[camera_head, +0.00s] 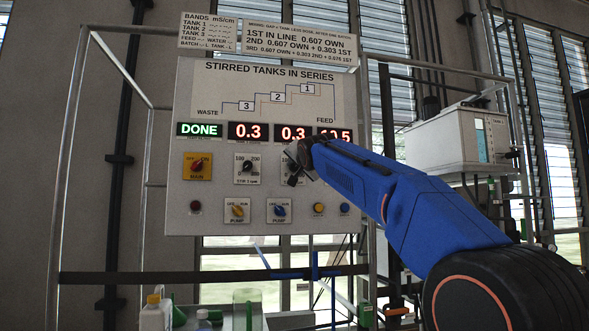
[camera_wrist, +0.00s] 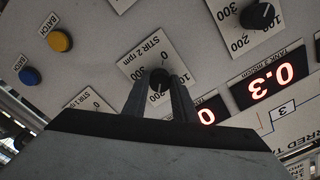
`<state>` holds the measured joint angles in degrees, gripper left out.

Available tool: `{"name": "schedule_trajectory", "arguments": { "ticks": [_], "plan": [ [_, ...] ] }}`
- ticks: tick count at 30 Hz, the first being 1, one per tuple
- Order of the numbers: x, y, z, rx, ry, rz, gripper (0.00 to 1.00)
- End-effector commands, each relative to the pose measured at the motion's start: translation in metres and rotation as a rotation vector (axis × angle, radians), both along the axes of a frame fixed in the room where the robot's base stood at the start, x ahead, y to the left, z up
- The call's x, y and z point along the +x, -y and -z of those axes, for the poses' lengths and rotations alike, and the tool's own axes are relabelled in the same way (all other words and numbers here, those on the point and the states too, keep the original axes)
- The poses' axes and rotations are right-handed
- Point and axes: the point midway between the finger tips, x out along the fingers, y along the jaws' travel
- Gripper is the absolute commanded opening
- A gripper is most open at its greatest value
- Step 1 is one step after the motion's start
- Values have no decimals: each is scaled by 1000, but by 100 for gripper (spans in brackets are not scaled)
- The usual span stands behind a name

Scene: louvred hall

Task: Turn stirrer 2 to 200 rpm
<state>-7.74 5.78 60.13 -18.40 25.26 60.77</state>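The stirrer 2 knob (camera_wrist: 160,79) is a small black dial on a white plate marked "STIR 2 rpm" (camera_wrist: 141,57), on the upright grey panel. In the wrist view the panel's lettering is upside down. My gripper (camera_wrist: 161,84) has one finger on each side of this knob, close against it, and looks shut on it. The knob's pointer and part of its scale are hidden by the fingers. In the head view my gripper (camera_head: 295,163) is at the panel and covers most of the stirrer 2 plate.
Red displays (camera_head: 251,131) are above. A white tank (camera_head: 455,142) stands right.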

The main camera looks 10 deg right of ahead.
Motion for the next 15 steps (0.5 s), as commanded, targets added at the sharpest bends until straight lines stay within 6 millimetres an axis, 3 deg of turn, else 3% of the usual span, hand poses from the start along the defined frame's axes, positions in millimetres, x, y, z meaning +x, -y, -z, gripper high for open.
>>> {"name": "schedule_trajectory", "arguments": {
  "ticks": [1,3,15],
  "plan": [
    [1,0,2,-1,-3,0,36],
    [1,0,1,-1,-3,0,46],
    [-10,0,-1,-1,1,-1,46]
  ]
}}
